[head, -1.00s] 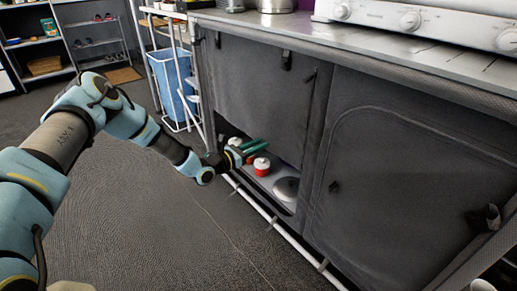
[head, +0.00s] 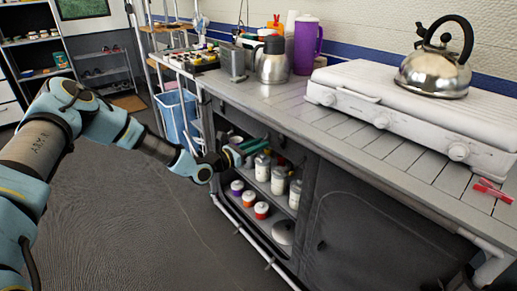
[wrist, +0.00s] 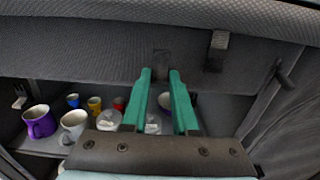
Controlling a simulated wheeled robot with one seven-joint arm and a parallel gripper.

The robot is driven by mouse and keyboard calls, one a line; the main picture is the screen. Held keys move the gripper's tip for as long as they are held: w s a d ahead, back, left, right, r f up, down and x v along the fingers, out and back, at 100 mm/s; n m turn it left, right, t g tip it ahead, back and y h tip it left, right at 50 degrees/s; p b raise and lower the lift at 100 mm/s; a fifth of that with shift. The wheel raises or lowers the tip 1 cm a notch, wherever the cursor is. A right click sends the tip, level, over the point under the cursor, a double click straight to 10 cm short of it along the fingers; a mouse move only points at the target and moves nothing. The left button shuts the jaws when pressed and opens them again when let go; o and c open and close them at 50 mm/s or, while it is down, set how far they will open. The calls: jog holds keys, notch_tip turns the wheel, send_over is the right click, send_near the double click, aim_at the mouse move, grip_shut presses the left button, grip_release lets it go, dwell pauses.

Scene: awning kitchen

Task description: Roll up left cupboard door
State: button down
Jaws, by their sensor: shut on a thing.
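The left cupboard door is a dark grey fabric flap, seen in the wrist view (wrist: 90,52) as a raised band across the top of the opening. A small dark tab (wrist: 162,60) sits at its lower edge. My gripper (head: 262,144) is at the upper part of the left cupboard opening. Its two green fingers, also in the wrist view (wrist: 160,76), are shut on the door's lower edge at the tab. The exact contact is partly hidden. Below the flap, the shelves are exposed.
White bottles (head: 278,180) and lidded jars (head: 261,210) stand on the cupboard shelves. Mugs, including a purple one (wrist: 39,121), show in the wrist view. The right cupboard door (head: 365,230) is closed. The countertop (head: 290,105) lies above. Open floor is at left.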

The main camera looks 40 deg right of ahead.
jog(key=shift+r+p, duration=0.75)
jog(key=shift+r, duration=0.9)
jog(key=c, duration=0.7)
grip_release()
jog(key=shift+a, duration=0.1)
jog(key=a, duration=0.7)
jog(key=a+b, duration=0.1)
jog(key=a, duration=0.2)
jog(key=shift+w+a, duration=0.3)
jog(key=shift+a, duration=0.05)
